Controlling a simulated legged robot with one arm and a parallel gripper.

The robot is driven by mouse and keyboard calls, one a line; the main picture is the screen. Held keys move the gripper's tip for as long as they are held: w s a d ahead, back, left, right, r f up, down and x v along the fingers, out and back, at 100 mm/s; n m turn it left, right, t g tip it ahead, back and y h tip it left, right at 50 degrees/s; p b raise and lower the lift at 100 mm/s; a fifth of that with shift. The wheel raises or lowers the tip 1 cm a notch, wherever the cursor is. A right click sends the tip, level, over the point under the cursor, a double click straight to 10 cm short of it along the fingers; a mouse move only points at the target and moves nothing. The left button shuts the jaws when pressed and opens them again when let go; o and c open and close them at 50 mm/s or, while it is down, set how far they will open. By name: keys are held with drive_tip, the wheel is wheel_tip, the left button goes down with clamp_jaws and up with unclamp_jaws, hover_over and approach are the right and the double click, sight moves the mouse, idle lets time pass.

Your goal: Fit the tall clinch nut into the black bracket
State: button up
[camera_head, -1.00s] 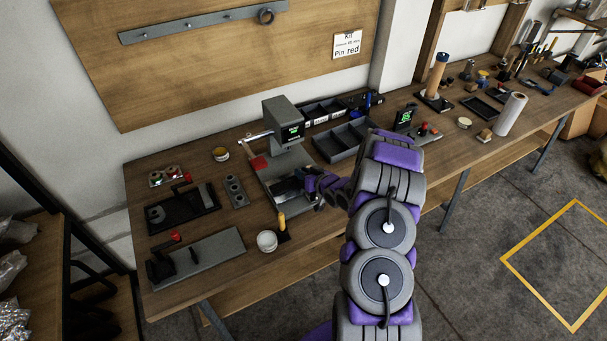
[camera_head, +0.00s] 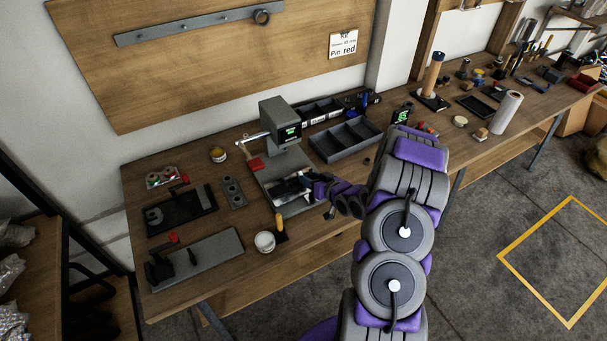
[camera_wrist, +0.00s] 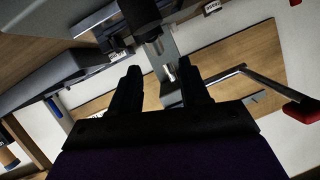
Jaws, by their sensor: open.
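My gripper (camera_wrist: 160,84) is open, its two black fingers apart in the wrist view. A short silver cylinder (camera_wrist: 170,73) shows beyond the gap between them; I cannot tell if it is the tall clinch nut or part of the press. In the head view my gripper (camera_head: 300,186) is low over the bed of the grey press (camera_head: 279,119), coming in from the right. Dark shapes there blend with the fingers, so I cannot make out the black bracket for sure. The press's dark ram (camera_wrist: 152,40) shows above the fingers in the wrist view.
The press's red-ended lever (camera_head: 254,162) is at its left. A divided grey tray (camera_head: 346,140) stands behind my wrist. Black fixtures (camera_head: 181,210) fill the left side.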

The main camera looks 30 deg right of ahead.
drive_tip(key=s+a+r+n+g+h, duration=0.1)
drive_tip(key=s+a+r+g+h, duration=0.3)
drive_tip(key=s+r+g, duration=0.75)
drive_tip(key=s+a+r+g, duration=0.1)
drive_tip(key=s+a+r, duration=0.4)
drive_tip(key=s, duration=0.5)
drive_tip(key=s+a+r+g+y, duration=0.1)
drive_tip(key=s+a+r, duration=0.4)
drive_tip(key=s, duration=0.6)
drive_tip(key=s+a+r+g, duration=0.1)
drive_tip(key=s+a+r, duration=0.4)
drive_tip(key=s, duration=0.5)
drive_tip(key=shift+s+a+r+g, duration=0.2)
drive_tip(key=shift+a+g, duration=0.15)
drive_tip(key=shift+a, duration=0.7)
drive_tip(key=shift+s, duration=0.2)
drive_tip(key=shift+c, duration=0.3)
